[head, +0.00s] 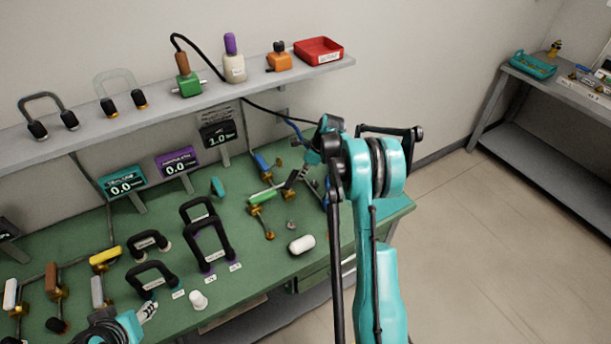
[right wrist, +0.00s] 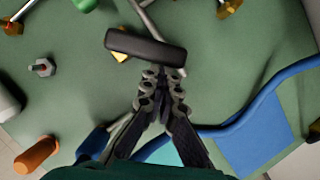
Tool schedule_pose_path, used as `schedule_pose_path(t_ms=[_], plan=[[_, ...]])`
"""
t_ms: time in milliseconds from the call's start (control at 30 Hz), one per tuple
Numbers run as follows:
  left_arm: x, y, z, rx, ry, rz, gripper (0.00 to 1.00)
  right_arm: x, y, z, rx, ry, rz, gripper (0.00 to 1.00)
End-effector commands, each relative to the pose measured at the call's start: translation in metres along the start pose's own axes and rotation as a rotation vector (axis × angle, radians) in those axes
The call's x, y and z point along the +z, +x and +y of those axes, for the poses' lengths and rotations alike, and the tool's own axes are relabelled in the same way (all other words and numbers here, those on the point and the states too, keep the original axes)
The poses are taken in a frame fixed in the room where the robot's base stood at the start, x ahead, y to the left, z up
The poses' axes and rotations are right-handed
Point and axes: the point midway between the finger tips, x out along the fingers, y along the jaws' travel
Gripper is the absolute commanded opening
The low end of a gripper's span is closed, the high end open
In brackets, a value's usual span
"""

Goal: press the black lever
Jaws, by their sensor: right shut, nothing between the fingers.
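The black lever shows in the right wrist view as a dark rounded handle (right wrist: 147,47) on a metal rod, just beyond my fingertips. In the head view, the black lever (head: 290,180) stands on the green bench, beside a green-handled lever. My right gripper (right wrist: 163,76) is shut and empty, its tips very close to the handle's near edge; I cannot tell whether they touch. In the head view the right gripper (head: 307,182) is small and partly hidden by my arm. My left gripper (head: 148,312) is low at the left over the bench; its jaw opening is unclear.
Several levers, black-handled frames (head: 205,246) and a white cylinder (head: 301,244) stand on the green bench (head: 245,285). A blue cable (right wrist: 255,105) runs right of my right gripper. An orange handle (right wrist: 37,154) lies at its left. The shelf (head: 150,115) is above.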

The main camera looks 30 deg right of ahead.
Motion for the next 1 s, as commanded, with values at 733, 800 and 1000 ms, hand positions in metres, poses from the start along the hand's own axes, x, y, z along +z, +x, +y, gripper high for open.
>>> schedule_pose_path(t_ms=[733,800,1000], plan=[[-0.002,-0.003,0.0,0.0,0.0,0.0,0.4,0.041,0.016,-0.01,0.227,-0.567,0.0,0.0],[-0.002,-0.003,0.0,0.0,0.0,0.0,0.4,0.044,0.018,-0.01,0.226,-0.566,0.0,0.0],[-0.003,-0.003,0.0,0.0,0.0,0.0,0.4,0.05,0.02,-0.009,0.225,-0.563,0.0,0.0]])
